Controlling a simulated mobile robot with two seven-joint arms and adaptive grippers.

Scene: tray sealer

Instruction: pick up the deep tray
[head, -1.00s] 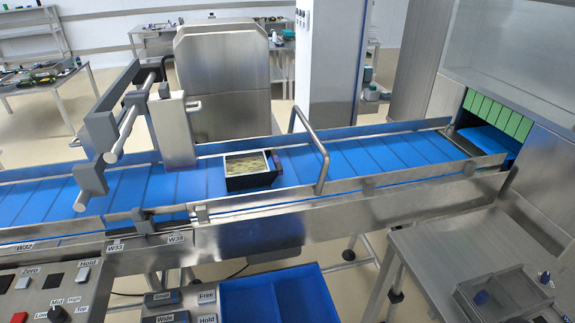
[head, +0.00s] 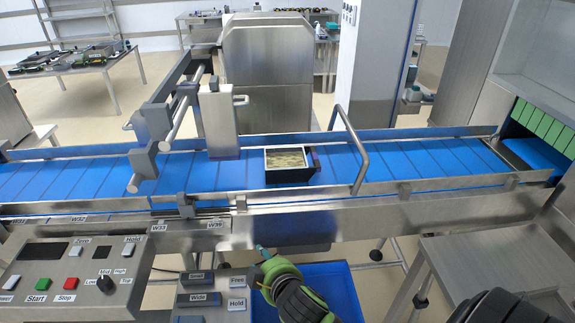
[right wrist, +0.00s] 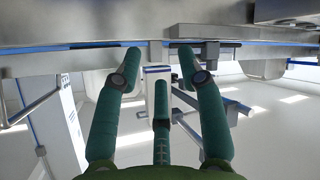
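The deep tray (head: 288,178) is a dark, open, box-like tray with pale yellowish contents. It sits upright on the blue conveyor belt in the middle of the head view. My right gripper (head: 263,254) is in front of the conveyor, nearer to me than the tray and apart from it. In the right wrist view its green fingers (right wrist: 160,75) are spread with nothing between them. The tray is not visible in the right wrist view. My left gripper is not in view.
The conveyor's metal front rail (head: 350,208) and a bent metal bar (head: 361,150) stand near the tray. A metal post (head: 217,120) stands to its left. A control panel (head: 70,282) and a blue bin (head: 340,285) are in front of the conveyor.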

